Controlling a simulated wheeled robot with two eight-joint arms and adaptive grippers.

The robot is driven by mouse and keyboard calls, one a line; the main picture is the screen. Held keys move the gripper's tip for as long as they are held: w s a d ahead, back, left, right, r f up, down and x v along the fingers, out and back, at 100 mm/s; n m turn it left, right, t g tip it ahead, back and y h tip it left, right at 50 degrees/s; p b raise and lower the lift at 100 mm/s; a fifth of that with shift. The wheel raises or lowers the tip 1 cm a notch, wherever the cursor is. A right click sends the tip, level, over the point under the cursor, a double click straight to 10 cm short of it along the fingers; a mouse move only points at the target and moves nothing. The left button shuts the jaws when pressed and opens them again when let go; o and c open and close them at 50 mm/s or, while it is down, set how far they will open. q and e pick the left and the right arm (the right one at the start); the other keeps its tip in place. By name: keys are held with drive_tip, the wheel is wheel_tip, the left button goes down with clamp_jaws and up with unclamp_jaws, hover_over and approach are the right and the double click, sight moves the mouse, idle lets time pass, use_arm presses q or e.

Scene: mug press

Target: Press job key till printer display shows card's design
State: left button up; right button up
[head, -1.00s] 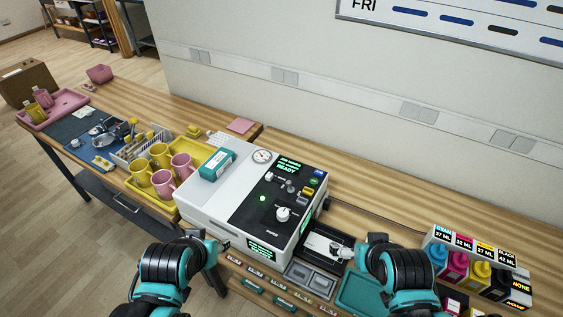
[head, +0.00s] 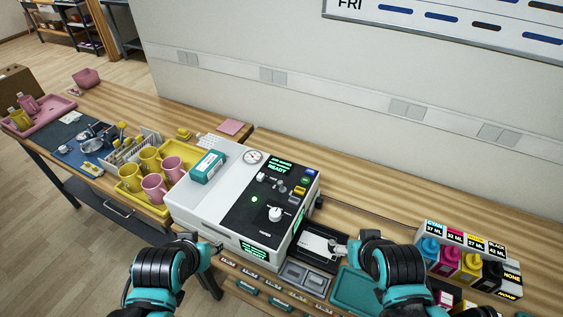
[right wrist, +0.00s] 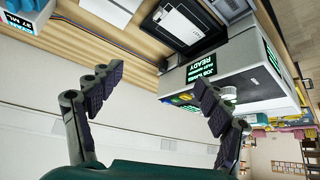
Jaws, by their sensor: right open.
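A white press machine (head: 200,205) with a black control panel (head: 265,205) stands in the middle of the bench. Its top screen (head: 279,166) shows green text ending in READY. A lower front display (head: 255,250) has green text too small to read. Several coloured keys lie by the top screen; I cannot tell which is the job key.
A teal box (head: 207,167) lies on the machine. Yellow and pink mugs (head: 152,187) stand in a yellow tray (head: 129,203) at left. A teal tray (head: 352,284) and grey pads (head: 305,277) lie in front. Ink bottles (head: 447,259) stand at right.

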clamp_jaws()
idle(1.2)
